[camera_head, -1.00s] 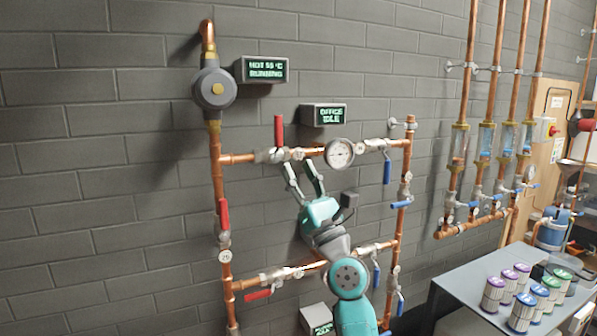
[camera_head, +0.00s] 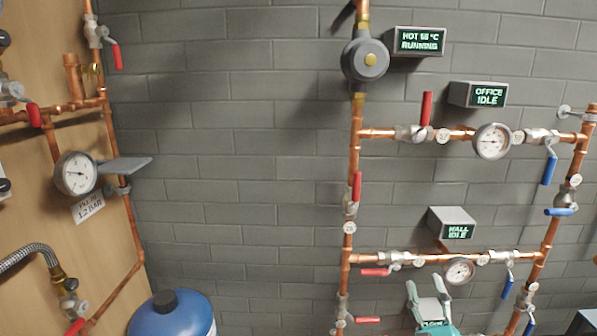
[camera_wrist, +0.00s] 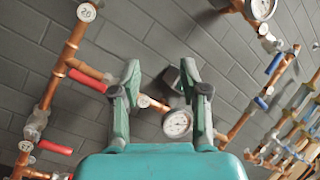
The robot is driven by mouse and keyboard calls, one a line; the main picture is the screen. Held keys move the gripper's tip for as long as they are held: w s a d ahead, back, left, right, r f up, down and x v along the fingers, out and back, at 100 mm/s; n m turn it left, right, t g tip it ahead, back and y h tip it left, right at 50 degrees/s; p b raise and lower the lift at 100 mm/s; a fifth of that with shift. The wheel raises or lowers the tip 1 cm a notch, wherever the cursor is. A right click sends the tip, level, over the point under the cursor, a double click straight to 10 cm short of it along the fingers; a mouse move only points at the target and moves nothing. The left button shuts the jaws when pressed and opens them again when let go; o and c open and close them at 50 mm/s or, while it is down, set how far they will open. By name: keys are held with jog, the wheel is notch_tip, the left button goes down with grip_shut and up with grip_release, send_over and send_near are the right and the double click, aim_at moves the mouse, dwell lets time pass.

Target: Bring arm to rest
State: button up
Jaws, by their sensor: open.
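My gripper (camera_head: 428,297) is low at the bottom right of the head view, in front of the lower part of the copper pipework. Its teal fingers are apart and nothing is between them. In the wrist view my gripper (camera_wrist: 160,85) points at the pipes and the grey block wall, its two fingers spread and empty. A round gauge (camera_wrist: 177,123) shows beyond the right finger. Most of my arm is below the head view's frame.
A pump (camera_head: 366,60) and displays reading office idle (camera_head: 478,95) and hall idle (camera_head: 452,222) are on the wall. Red-handled (camera_head: 426,108) and blue-handled (camera_head: 549,168) valves stick out. A blue tank (camera_head: 172,316) stands lower left, beside a wooden panel (camera_head: 60,130) with a gauge.

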jog(key=s+a+f+n+g, duration=0.2)
jog(key=s+f+n, duration=0.4)
jog(key=s+f, duration=0.45)
jog(key=s+a+f+n+g, duration=0.2)
jog(key=s+f+n, duration=0.6)
jog(key=s, duration=0.4)
jog(key=s+a+f+n+g, duration=0.1)
jog(key=s+n+g, duration=0.1)
jog(key=s+n, duration=0.5)
jog(key=s+a+f+n+g, duration=0.1)
jog(key=s+n, duration=0.6)
jog(key=s, duration=1)
jog(key=shift+a+g+y, duration=0.4)
jog(key=shift+a+g, duration=0.25)
jog(key=shift+g, duration=0.05)
jog(key=shift+c, duration=0.3)
